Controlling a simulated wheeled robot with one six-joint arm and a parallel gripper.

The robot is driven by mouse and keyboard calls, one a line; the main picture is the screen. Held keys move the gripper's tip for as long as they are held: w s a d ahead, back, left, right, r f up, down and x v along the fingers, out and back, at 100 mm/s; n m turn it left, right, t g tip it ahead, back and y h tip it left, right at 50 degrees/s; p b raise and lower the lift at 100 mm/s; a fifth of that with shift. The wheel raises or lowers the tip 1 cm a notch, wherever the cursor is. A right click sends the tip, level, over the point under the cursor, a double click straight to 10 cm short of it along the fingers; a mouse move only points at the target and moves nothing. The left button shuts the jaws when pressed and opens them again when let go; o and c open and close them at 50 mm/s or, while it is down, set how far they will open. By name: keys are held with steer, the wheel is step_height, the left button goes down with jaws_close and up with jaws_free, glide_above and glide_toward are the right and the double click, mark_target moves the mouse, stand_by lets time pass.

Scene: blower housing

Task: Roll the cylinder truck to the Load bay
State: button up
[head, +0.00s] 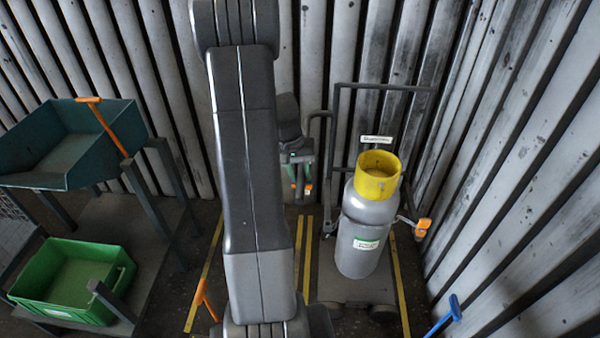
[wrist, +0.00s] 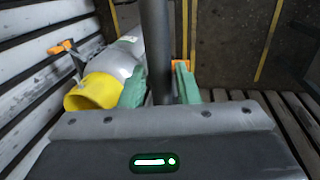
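The cylinder truck (head: 383,88) has a dark upright frame and stands against the far wall, right of my arm. It carries a grey gas cylinder (head: 360,235) with a yellow collar (head: 377,177); the cylinder also shows at left in the wrist view (wrist: 122,60). In the wrist view, a dark bar (wrist: 156,50) runs between the green fingers (wrist: 160,88). The fingers stand apart, close to both sides of the bar; whether they press on it is unclear. No Load bay label is readable.
Yellow floor lines (head: 398,285) run beside the truck. A ribbed wall rises close on the right. At left are a teal bin (head: 70,150) and a green crate (head: 70,280) on a rack. A blue handle (head: 446,315) shows at lower right. My arm hides the middle floor.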

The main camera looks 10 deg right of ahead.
jaws_close()
steer(key=shift+a, duration=0.1)
